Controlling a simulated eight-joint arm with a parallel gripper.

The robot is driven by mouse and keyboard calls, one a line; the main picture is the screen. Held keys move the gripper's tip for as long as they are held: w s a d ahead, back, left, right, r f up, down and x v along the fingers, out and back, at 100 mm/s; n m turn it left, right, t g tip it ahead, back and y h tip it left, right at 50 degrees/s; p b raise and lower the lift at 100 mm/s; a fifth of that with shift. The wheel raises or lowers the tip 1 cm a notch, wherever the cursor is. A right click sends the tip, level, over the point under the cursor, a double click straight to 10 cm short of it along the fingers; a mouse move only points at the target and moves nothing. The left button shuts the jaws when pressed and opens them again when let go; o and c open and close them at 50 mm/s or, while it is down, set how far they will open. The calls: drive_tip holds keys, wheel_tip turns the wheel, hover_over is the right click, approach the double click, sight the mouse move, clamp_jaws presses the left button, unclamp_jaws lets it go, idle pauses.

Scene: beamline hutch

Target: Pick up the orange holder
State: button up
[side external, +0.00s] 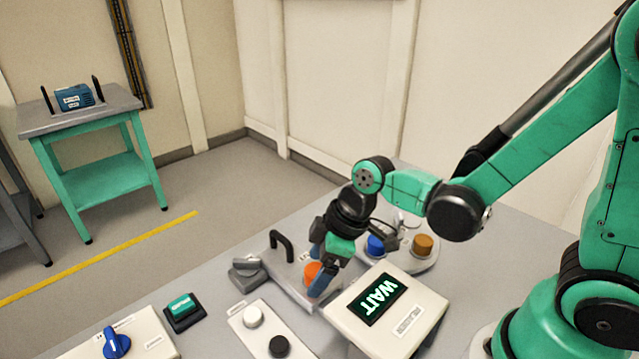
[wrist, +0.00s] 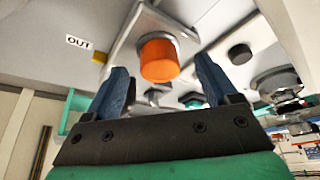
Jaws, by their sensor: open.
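The orange holder (wrist: 158,60) is a short orange cylinder on a round metal seat; in the wrist view it lies ahead of and between the two blue fingers. In the side view the orange holder (side external: 312,272) shows partly, with my gripper (side external: 318,270) right at it and hiding some of it. My gripper also shows in the wrist view (wrist: 163,80), with its fingers apart and nothing held. I cannot tell whether a finger touches the holder.
A blue holder (side external: 376,245) and a brown holder (side external: 423,245) stand on a round tray at the right. A display box reading WAIT (side external: 378,299) stands close in front of my gripper. A black handle (side external: 282,243) rises behind left. A panel with white and black knobs (side external: 242,322) lies in front.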

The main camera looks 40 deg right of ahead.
drive_tip(key=shift+f, duration=0.1)
clamp_jaws()
idle(0.3)
wheel_tip(320, 180, up, 20)
idle(0.8)
